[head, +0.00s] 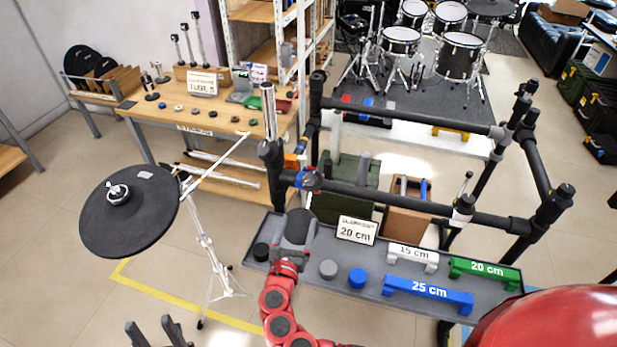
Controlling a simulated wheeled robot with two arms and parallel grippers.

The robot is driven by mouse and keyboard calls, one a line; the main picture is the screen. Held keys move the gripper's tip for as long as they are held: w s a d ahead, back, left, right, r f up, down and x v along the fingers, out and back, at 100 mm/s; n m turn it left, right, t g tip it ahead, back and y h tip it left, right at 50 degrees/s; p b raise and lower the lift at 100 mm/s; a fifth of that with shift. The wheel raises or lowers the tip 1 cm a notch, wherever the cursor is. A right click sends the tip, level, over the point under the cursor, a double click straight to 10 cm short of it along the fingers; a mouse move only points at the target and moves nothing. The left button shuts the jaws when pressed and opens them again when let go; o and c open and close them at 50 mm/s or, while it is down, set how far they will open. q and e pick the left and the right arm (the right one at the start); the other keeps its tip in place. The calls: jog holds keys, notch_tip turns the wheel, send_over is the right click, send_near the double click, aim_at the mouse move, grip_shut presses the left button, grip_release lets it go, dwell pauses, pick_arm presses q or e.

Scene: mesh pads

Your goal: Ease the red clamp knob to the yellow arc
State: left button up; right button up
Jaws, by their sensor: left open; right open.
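A clamp (311,181) with blue and orange-red parts sits on the black rack's lower front bar, near its left post. The red knob is too small to tell apart from it, and I cannot make out a yellow arc. My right gripper (297,214) is grey, at the end of my red arm, just below and left of the clamp, over the tray's left end. It is open; its fingertips are hard to separate from the dark rack parts. I cannot tell whether it touches anything. My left gripper (153,330) is open and empty at the bottom left edge, far from the clamp.
A grey tray (335,290) holds blue, white and green length blocks, round pads and a "20 cm" sign (357,230). A cymbal (130,212) on a chrome stand is at left. A wooden bench (225,135) and drums (461,54) stand behind.

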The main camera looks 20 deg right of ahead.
aim_at(309, 185)
jog(key=p+x, duration=0.1)
jog(key=x, duration=1)
jog(key=shift+d+r, duration=0.1)
jog(key=shift+x, duration=2.95)
jog(key=shift+c, duration=0.2)
grip_shut()
jog(key=shift+b, duration=0.35)
